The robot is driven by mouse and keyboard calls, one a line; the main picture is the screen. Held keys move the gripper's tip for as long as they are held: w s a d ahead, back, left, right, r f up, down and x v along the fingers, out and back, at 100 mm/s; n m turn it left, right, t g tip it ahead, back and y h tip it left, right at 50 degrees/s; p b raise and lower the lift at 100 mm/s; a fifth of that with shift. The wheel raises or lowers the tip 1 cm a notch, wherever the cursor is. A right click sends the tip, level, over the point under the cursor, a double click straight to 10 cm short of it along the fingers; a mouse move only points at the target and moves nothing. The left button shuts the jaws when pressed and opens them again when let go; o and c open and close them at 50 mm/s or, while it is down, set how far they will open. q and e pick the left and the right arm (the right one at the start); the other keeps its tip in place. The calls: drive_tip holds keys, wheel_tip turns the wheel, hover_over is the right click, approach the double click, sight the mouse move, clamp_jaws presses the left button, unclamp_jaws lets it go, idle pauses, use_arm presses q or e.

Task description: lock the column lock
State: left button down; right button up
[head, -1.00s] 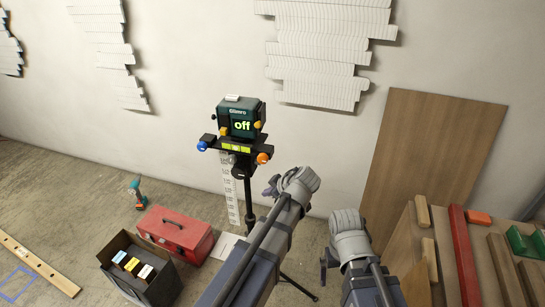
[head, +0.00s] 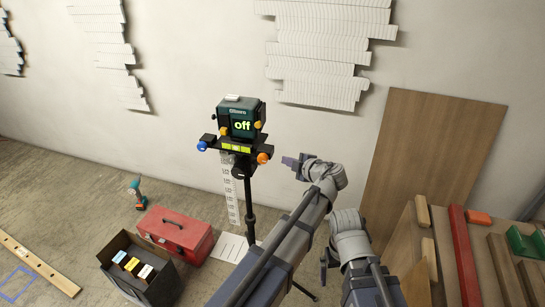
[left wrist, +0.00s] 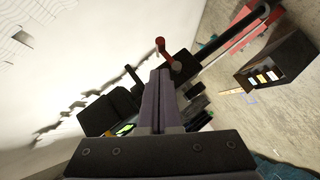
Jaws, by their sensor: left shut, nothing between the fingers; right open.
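A laser level (head: 240,120) with a screen reading "off" stands on a black tripod column (head: 249,195) before the wall. In the left wrist view a red lever (left wrist: 161,47) sticks out from the black column (left wrist: 222,42); it looks like the column lock. Its exact angle is hard to judge. My left gripper (head: 288,161) is shut and empty, to the right of the column in the head view. Its closed fingers (left wrist: 160,74) point towards the lever in the left wrist view, without clear contact. My right gripper (head: 324,265) is open, lower right.
A red toolbox (head: 178,235), a black box (head: 150,285) and a drill (head: 137,194) are on the floor to the left. A wooden board (head: 430,150) leans on the wall at right, near a rack of planks (head: 470,262). A white scale (head: 231,190) stands behind the column.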

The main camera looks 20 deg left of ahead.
use_arm(q)
drive_tip(key=b+x, duration=0.4)
drive_tip(key=x, duration=0.6)
idle(0.4)
drive_tip(key=shift+f+g+p, duration=0.1)
drive_tip(key=shift+g+p, duration=0.2)
drive_tip(key=shift+p, duration=0.1)
